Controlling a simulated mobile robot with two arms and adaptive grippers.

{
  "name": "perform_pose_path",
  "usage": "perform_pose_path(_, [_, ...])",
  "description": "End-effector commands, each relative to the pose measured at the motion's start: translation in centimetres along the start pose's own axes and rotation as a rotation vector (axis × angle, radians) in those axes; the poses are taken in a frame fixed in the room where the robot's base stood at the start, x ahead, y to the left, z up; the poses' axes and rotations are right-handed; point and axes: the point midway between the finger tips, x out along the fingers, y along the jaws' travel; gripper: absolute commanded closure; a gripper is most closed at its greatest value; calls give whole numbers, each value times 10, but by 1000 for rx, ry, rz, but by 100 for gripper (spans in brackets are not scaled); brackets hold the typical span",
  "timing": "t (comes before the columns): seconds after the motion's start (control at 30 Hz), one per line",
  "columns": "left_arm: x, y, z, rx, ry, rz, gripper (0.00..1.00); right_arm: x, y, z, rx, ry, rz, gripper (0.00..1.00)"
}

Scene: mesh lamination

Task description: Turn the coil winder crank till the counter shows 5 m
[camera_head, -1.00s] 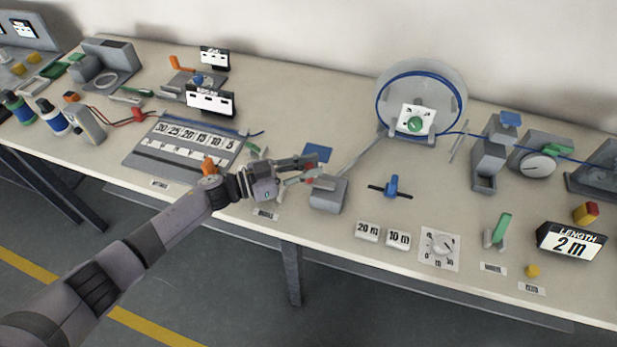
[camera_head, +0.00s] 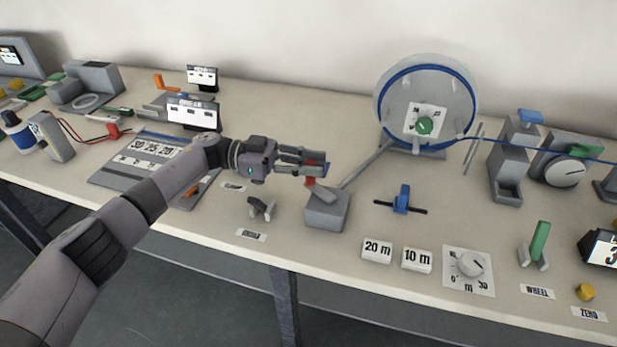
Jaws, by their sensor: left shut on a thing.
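The coil winder's crank box (camera_head: 326,211) stands left of centre on the bench, with a grey crank arm on top. My left gripper (camera_head: 320,166) is shut on the crank's red handle (camera_head: 310,182) above the box; the fingers hide part of the handle. A rod runs from the box to the winder reel (camera_head: 459,85), a clear disc with a blue ring of line. The length counter (camera_head: 603,249) is cut off by the right edge; a 3 shows on it. My right gripper is not in view.
A blue clamp-like part (camera_head: 402,199) stands right of the crank box. The 20 m block (camera_head: 377,250), 10 m block (camera_head: 417,260) and a dial plate (camera_head: 468,270) lie near the front edge. A grey holder (camera_head: 262,208) stands left of the box.

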Motion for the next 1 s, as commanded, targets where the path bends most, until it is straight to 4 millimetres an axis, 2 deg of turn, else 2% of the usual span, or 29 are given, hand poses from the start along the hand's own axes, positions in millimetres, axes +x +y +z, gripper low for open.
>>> perform_pose_path(0.1, [1, -1, 2, -2, 0, 12, 100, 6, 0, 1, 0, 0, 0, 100])
perform_pose_path(0.5, [1, 0, 0, -2, 0, 17, 100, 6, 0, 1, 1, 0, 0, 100])
perform_pose_path(0.53, [1, 0, 0, -2, 0, 17, 82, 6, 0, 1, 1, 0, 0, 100])
perform_pose_path(0.83, [1, 0, 0, -1, 0, 16, 62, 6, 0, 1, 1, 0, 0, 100])
perform_pose_path(1.0, [1, 0, 0, -1, 0, 16, 62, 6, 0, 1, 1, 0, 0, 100])
